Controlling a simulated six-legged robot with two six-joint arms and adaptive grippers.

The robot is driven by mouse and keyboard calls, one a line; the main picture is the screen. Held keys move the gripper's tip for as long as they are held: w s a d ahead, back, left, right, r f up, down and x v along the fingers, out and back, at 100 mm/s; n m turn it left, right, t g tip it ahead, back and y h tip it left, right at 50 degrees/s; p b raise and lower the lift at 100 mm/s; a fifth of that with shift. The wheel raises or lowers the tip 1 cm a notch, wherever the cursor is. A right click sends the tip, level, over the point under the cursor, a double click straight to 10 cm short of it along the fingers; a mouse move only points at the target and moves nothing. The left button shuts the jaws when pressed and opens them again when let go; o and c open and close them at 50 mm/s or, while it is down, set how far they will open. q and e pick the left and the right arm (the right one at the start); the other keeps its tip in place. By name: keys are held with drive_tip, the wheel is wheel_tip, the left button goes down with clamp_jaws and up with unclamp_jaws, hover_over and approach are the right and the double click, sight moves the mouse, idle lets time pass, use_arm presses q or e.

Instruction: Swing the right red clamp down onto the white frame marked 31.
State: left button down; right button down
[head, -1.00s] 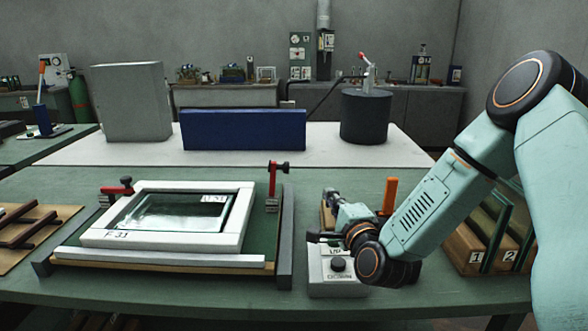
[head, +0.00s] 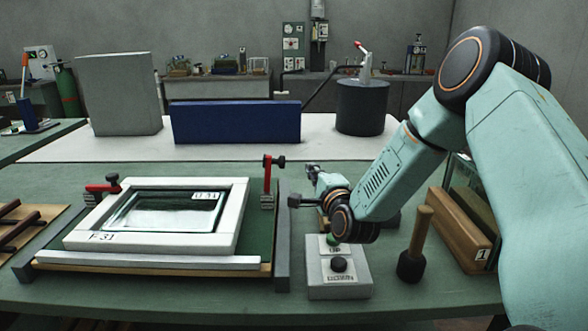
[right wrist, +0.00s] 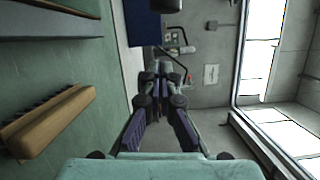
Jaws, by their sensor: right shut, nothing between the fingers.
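The white frame marked F 31 (head: 228,226) lies on the green fixture board, with a glass pane marked 31 (head: 165,212) inside it. The right red clamp (head: 267,178) stands upright at the frame's back right corner, its dark knob pointing right. The left red clamp (head: 101,187) lies level at the back left corner. My right gripper (head: 304,186) is just right of the right clamp, apart from it, above the table. In the right wrist view its fingers (right wrist: 161,72) come together with nothing between them. My left gripper is out of view.
A grey UP/DOWN button box (head: 338,278) sits below my right wrist. A mallet (head: 415,250) stands right of it, beside a wooden rack with glass panes (head: 460,230). A blue block (head: 235,122) and a dark cylinder (head: 362,108) stand behind.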

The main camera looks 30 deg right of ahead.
sight(283, 157)
drive_tip(key=shift+w+a+r+n+g+p, duration=0.15)
drive_tip(key=shift+w+a+r+n+p, duration=0.3)
drive_tip(key=shift+w+a, duration=0.4)
drive_tip(key=shift+w+a+r+n+g+p, duration=0.1)
drive_tip(key=shift+w+a+r+n+p, duration=0.2)
drive_tip(key=shift+w+a+r+n, duration=0.35)
drive_tip(key=shift+w+a+r+n+g+p, duration=0.15)
drive_tip(key=shift+w+a+r+n+p, duration=0.2)
drive_tip(key=shift+w+a, duration=0.65)
drive_tip(key=w+a+n+g+p, duration=0.1)
drive_tip(key=a+n+p, duration=0.1)
drive_tip(key=a+n, duration=0.1)
drive_tip(key=w+a+f+n+g+h+p, duration=0.1)
drive_tip(key=w+a+n+p, duration=0.1)
drive_tip(key=a+n, duration=0.1)
drive_tip(key=w+a+n+g+h+p, duration=0.1)
drive_tip(key=w+a+n+p, duration=0.1)
drive_tip(key=a+n, duration=0.1)
drive_tip(key=shift+w+a+f+n+g, duration=0.15)
drive_tip(key=shift+a+n+g, duration=0.15)
drive_tip(key=shift+n, duration=0.45)
drive_tip(key=shift+w+a+f, duration=0.45)
drive_tip(key=shift+a+f, duration=0.25)
drive_tip(key=shift+f, duration=0.1)
